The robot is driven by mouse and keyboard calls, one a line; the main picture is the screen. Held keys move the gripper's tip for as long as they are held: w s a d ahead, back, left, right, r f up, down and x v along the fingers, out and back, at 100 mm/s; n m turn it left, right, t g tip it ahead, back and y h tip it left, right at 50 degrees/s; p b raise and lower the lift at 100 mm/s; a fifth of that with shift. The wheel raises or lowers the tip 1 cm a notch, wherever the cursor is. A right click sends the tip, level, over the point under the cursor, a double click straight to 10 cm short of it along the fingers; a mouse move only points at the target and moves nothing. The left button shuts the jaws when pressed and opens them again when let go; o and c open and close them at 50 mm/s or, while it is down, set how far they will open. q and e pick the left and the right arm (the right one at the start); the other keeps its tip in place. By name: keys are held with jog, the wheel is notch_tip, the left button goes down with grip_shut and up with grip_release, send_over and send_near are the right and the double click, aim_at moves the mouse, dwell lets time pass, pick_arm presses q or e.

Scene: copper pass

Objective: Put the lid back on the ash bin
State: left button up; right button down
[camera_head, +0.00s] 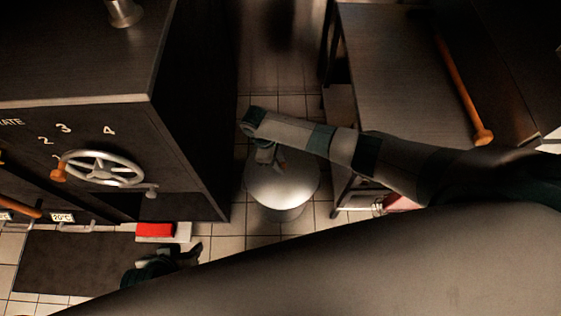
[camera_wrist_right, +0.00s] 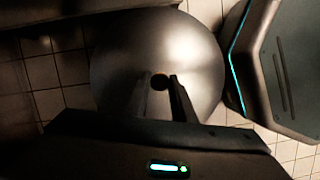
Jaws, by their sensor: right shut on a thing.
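The round silver lid (camera_head: 288,187) is in the middle of the head view, over the ash bin (camera_head: 280,214), whose lighter side shows just below its edge. I cannot tell whether the lid rests on the rim or hangs a little above it. My right gripper (camera_head: 277,167) comes down over the lid. In the right wrist view the gripper (camera_wrist_right: 160,85) is shut on the dark knob at the centre of the lid (camera_wrist_right: 195,55). My left gripper (camera_head: 194,253) is low at the left, apart from the bin; its jaws are too dark to read.
A dark oven block (camera_head: 190,150) with a handwheel (camera_head: 103,168) stands left of the bin. A dark table (camera_head: 395,70) with an orange-handled bar (camera_head: 462,92) stands at the right. A red block (camera_head: 155,230) sits near my left gripper. Tiled floor surrounds the bin.

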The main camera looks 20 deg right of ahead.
dwell(0.3)
dwell(0.5)
jog(key=c, duration=1.4)
grip_release()
jog(key=shift+c, duration=0.2)
jog(key=shift+o, duration=0.7)
jog(key=o, duration=0.4)
jog(key=shift+c, duration=0.2)
